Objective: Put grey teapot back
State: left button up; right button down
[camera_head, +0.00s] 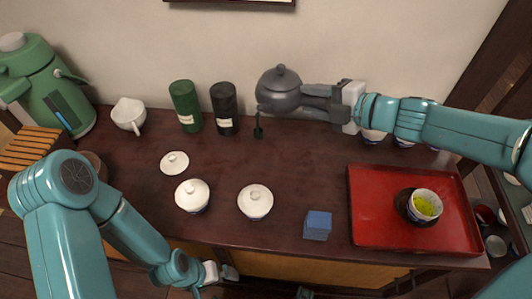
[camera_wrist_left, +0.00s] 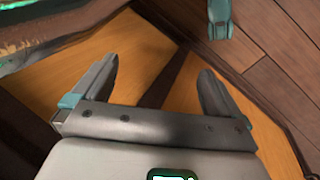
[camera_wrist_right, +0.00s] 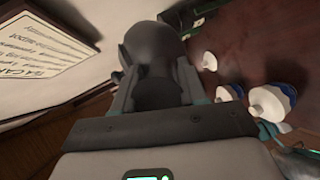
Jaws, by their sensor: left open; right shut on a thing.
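The grey teapot (camera_head: 280,92) is near the wall above the back of the dark wooden counter. My right gripper (camera_head: 313,92) is shut on it from the right side. In the right wrist view the teapot (camera_wrist_right: 155,55) sits between the two fingers (camera_wrist_right: 157,95), its far side hidden. I cannot tell whether its base touches the counter. My left gripper (camera_head: 228,272) is low in front of the counter's front edge. In the left wrist view its fingers (camera_wrist_left: 158,90) are spread apart with nothing between them.
Black canister (camera_head: 224,107) and green canister (camera_head: 186,104) stand left of the teapot. A red tray (camera_head: 362,210) holds a cup of green tea (camera_head: 426,205). The counter's middle is clear.

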notch_tip(320, 180, down, 20)
jog(key=b, duration=0.7)
jog(key=shift+s+r, duration=0.15)
jog(key=shift+f+b, duration=0.2)
jog(key=shift+b, duration=0.2)
jog(key=c, duration=0.8)
grip_release()
jog(key=shift+o, duration=0.9)
jog(key=shift+r, duration=0.1)
